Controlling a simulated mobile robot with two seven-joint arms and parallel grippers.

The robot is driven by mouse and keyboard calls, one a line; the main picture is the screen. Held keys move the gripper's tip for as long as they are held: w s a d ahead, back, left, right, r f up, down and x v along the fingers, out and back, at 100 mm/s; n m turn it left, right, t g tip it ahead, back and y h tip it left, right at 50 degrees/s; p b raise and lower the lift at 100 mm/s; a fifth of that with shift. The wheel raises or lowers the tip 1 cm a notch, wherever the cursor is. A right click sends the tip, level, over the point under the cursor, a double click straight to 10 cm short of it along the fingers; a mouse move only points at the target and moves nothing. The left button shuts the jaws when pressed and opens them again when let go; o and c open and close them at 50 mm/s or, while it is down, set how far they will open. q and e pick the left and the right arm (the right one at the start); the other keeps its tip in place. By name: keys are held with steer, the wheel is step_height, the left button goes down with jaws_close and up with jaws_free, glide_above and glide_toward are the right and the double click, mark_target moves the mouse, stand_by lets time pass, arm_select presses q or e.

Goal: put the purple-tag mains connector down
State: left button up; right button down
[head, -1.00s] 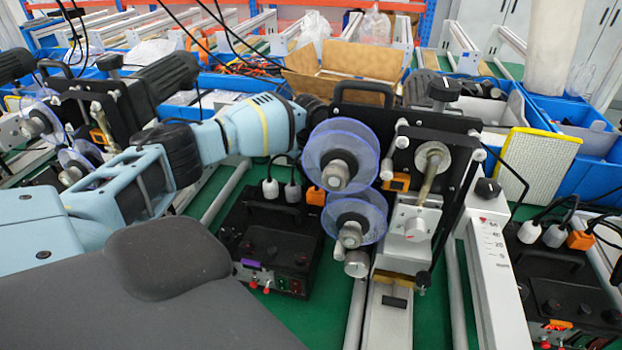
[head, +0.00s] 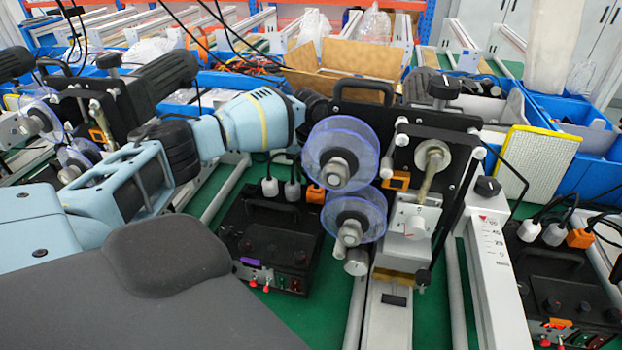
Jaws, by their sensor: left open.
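A purple tag (head: 251,262) shows on the front of a black control box (head: 265,235) on the green floor, left of the middle coder. Two pale grey plugs (head: 270,187) with black cables stand at the back of this box, beside an orange block (head: 315,194). I cannot tell which plug, if any, is the purple-tag mains connector. My left arm reaches in from the left above the box. Its dark gripper (head: 313,106) is open behind the upper blue reel; its fingertips are mostly hidden, and nothing shows held in it. My right gripper is out of view.
The middle coder (head: 432,180) with two clear blue reels (head: 340,152) stands close to my left gripper. A cardboard box (head: 345,65) and blue bins (head: 595,165) lie behind. Another control box (head: 565,285) with plugs is at the right.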

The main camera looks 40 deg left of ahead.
arm_select(q)
step_height(320, 180, up, 11)
steer(key=shift+r+p, duration=0.2)
steer(key=shift+p, duration=0.2)
stand_by(0.4)
